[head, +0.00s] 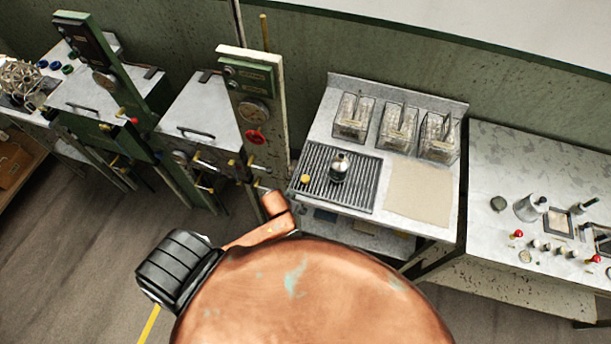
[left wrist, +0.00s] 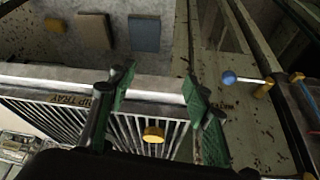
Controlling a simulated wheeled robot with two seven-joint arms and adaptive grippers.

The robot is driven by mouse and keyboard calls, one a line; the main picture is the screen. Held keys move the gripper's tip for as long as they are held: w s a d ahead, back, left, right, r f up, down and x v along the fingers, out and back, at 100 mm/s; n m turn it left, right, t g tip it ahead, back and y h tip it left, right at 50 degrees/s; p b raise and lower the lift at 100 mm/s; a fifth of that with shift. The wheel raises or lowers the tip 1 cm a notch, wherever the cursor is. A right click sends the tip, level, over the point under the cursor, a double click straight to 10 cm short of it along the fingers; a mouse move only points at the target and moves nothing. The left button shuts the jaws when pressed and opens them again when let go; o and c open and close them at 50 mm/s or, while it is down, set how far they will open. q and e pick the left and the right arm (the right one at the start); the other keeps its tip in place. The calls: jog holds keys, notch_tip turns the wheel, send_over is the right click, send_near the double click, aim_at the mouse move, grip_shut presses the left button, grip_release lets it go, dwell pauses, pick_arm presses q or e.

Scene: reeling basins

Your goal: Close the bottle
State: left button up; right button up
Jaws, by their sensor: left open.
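A small dark bottle with a metallic top (head: 339,167) stands upright on the slatted drip tray (head: 367,188). A round yellow cap (head: 304,178) lies on the tray's left part, apart from the bottle. In the left wrist view the cap (left wrist: 153,134) is below and between the two green-padded fingers of my left gripper (left wrist: 158,92), which is open and empty. The bottle is not visible in that view; the dark gripper body covers the bottom of the picture. I cannot make out the left fingers in the head view. My right gripper is not in view.
Several clear containers (head: 397,127) stand behind the tray. A beige mat (head: 419,189) lies to its right. A post with a gauge and red valve (head: 256,136) rises left of the tray. Brown and blue slabs (left wrist: 145,33) lie on a lower shelf.

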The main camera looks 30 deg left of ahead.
aim_at(305, 179)
pick_arm(q)
jog(key=shift+n+t, duration=0.4)
jog(key=w+r, duration=0.1)
jog(key=r, duration=0.1)
jog(key=w+r, duration=0.1)
jog(key=w, duration=0.1)
jog(key=w+d+r, duration=0.1)
jog(key=r, duration=0.1)
jog(key=shift+w+r+p, duration=0.3)
jog(key=shift+r+p, duration=0.05)
jog(key=shift+p, duration=0.05)
jog(key=shift+n+y, duration=0.5)
jog(key=shift+n, duration=0.1)
jog(key=r, duration=0.1)
jog(key=w+a+r, duration=0.1)
jog(key=w+r+p, duration=0.1)
jog(key=r, duration=0.1)
jog(key=shift+w+a+r, duration=0.1)
jog(key=shift+w+a, duration=0.05)
jog(key=shift+a, duration=0.2)
jog(key=shift+w+a+r+n, duration=0.1)
jog(key=shift+a+r+n, duration=0.2)
jog(key=shift+a, duration=0.05)
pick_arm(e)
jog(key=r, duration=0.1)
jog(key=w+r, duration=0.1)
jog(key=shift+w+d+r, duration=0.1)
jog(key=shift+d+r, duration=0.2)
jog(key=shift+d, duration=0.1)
